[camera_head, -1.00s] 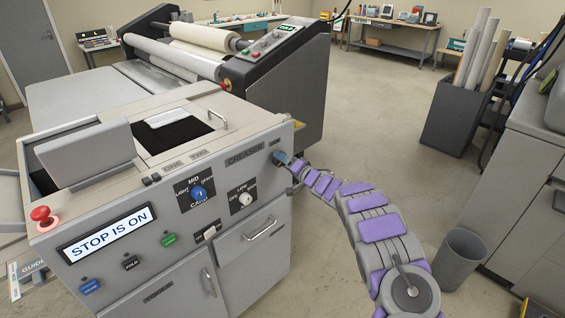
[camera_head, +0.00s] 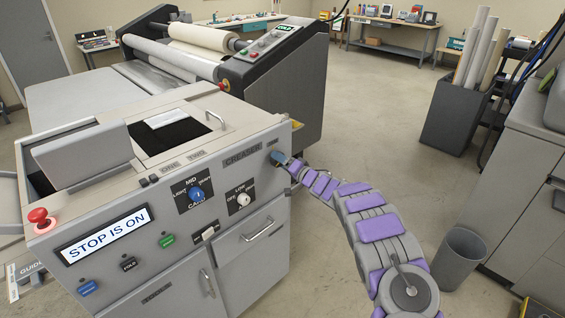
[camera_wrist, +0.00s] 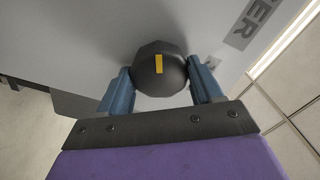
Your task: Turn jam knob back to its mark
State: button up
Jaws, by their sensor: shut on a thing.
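The jam knob (camera_wrist: 161,75) is a dark, faceted knob on the grey side panel of the creaser. My gripper (camera_wrist: 161,88) is shut on the knob, one blue finger on each side. In the head view my gripper (camera_head: 281,160) is at the right end of the creaser's front panel (camera_head: 262,195), and it hides the knob there. I cannot make out a mark on the panel around the knob.
The creaser's display (camera_head: 106,233) reads "STOP IS ON", near a red stop button (camera_head: 39,217). A blue dial (camera_head: 196,194) and a white dial (camera_head: 243,199) sit left of my gripper. A grey bin (camera_head: 460,257) stands on the floor at right.

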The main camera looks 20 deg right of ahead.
jog(key=shift+a+f, duration=0.25)
jog(key=shift+f, duration=0.1)
dwell(0.4)
jog(key=o, duration=0.6)
jog(key=shift+o, duration=1.4)
jog(key=shift+w+f, duration=0.1)
jog(key=shift+w, duration=0.05)
jog(key=shift+o, duration=0.9)
jog(key=shift+r, duration=0.2)
jog(key=shift+d, duration=0.15)
jog(key=shift+d, duration=0.1)
jog(key=p+v, duration=0.3)
jog(key=v, duration=1.4)
jog(key=shift+s, duration=0.2)
